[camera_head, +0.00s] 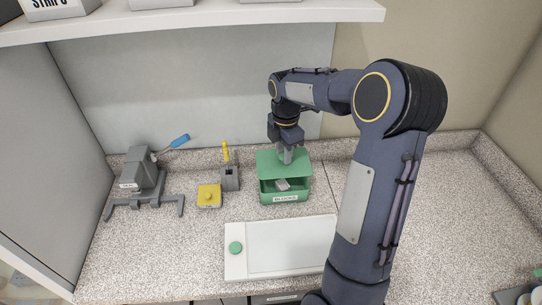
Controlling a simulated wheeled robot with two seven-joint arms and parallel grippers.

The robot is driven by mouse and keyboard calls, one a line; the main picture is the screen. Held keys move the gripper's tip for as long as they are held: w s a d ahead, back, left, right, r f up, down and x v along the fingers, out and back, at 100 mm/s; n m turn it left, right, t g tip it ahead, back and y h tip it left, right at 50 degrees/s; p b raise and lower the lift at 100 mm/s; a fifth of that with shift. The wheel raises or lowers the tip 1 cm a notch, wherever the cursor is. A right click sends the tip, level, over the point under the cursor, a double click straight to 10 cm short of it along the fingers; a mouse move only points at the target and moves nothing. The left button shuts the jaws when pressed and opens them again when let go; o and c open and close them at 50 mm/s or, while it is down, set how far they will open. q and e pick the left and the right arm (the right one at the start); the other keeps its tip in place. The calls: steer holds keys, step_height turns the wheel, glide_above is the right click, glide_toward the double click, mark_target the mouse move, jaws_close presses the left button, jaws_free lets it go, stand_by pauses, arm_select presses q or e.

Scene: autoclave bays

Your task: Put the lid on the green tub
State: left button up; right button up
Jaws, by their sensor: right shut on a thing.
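The green tub (284,198) stands on the speckled counter, with a label on its front. Its front part is open and a small grey thing (283,185) shows inside. A green lid (268,160) is over the back part of the tub. My right gripper (286,156) comes down from above and is shut on the lid at its middle. The gripper hides part of the lid, and I cannot tell whether the lid touches the rim. My left gripper is not in view.
A yellow block (209,196), a grey holder (230,180) and a grey device with a blue handle (145,175) stand to the left. A shelf (200,18) overhangs the back.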

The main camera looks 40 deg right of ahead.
steer(key=shift+w+d+f, duration=0.1)
steer(key=shift+w+d, duration=0.05)
steer(key=shift+d, duration=0.05)
stand_by(0.3)
steer(key=shift+f+b, duration=2.1)
steer(key=shift+f, duration=1.2)
steer(key=o, duration=1.5)
steer(key=shift+o, duration=0.2)
